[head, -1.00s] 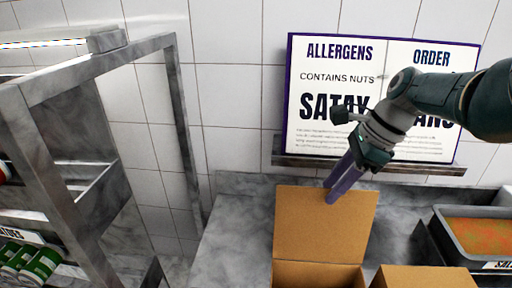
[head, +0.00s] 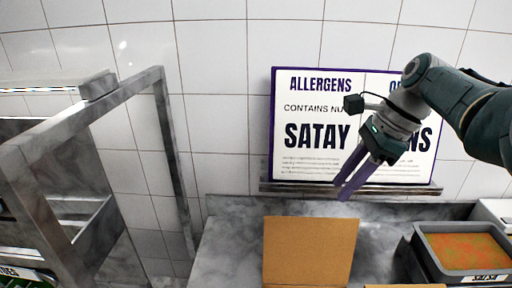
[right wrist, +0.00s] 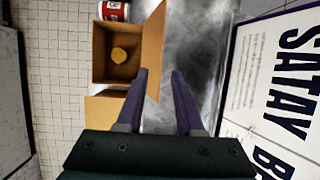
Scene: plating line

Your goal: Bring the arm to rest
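My right gripper (head: 342,190) hangs in the air in front of the wall sign (head: 305,172), pointing down and left. Its two purple fingers are apart with nothing between them. In the right wrist view the same gripper (right wrist: 159,73) is open, with an open cardboard box (right wrist: 152,45) beyond and to the left of its fingertips. A round yellowish thing (right wrist: 119,55) lies inside that box. In the head view a raised cardboard flap (head: 308,250) stands below the gripper, apart from it. My left gripper is not in view.
A dark tub (head: 420,248) of orange food, labelled salsa, stands on the marble counter (head: 235,235) at right. A grey shelf frame (head: 85,118) stands at left. A ledge (head: 270,188) runs under the sign. A red-and-white can (right wrist: 114,11) shows near the box.

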